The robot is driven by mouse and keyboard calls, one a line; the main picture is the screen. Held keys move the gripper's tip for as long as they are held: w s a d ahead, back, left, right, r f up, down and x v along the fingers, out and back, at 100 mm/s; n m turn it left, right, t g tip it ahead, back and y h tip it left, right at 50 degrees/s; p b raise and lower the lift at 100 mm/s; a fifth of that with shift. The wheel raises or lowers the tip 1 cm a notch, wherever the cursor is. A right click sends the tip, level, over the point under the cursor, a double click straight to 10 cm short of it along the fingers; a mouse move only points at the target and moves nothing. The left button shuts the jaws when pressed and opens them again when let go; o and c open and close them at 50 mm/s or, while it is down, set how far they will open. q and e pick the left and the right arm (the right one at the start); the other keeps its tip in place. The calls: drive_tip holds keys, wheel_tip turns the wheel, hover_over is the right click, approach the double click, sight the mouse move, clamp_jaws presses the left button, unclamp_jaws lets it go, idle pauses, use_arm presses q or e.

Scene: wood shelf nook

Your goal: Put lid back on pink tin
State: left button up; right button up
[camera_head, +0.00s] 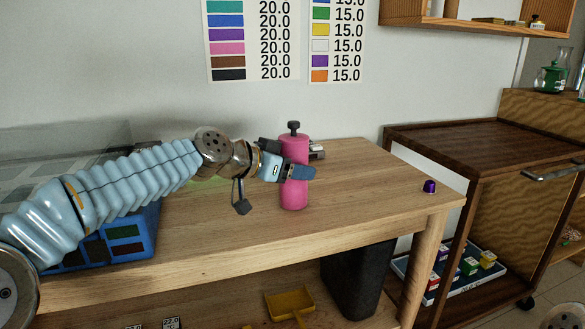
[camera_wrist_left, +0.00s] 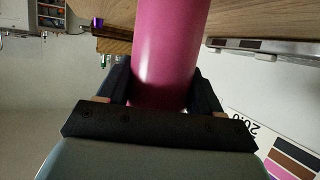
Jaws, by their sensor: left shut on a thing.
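The pink tin (camera_head: 293,196) is a tall, upright cylinder on the wooden table, near its middle. A dark knob (camera_head: 294,127) stands on top of it, over a pink top. The lid's lower edge cannot be made out. My left gripper (camera_head: 293,172) reaches in from the left and is shut around the pink body at about mid-height. In the left wrist view the smooth pink cylinder (camera_wrist_left: 168,50) fills the space between the two dark fingers (camera_wrist_left: 160,90). My right gripper is not in view.
A small purple piece (camera_head: 430,187) lies near the table's right end. A blue tray (camera_head: 140,240) is at the left, partly behind my arm. A dark bin (camera_head: 357,278) and a yellow tray (camera_head: 290,303) are below the tabletop. A brown cabinet (camera_head: 470,140) stands to the right.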

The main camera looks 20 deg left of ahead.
use_arm(q)
drive_tip(key=shift+f, duration=0.15)
drive_tip(key=o, duration=1.5)
drive_tip(key=shift+o, duration=0.2)
drive_tip(key=shift+r, duration=0.35)
drive_tip(key=shift+s+a+r+b, duration=0.1)
drive_tip(key=shift+s+a+b, duration=0.75)
drive_tip(key=shift+s+b, duration=0.15)
drive_tip(key=b+v, duration=0.2)
drive_tip(key=v, duration=0.7)
drive_tip(key=shift+r, duration=0.35)
drive_tip(key=shift+s, duration=0.1)
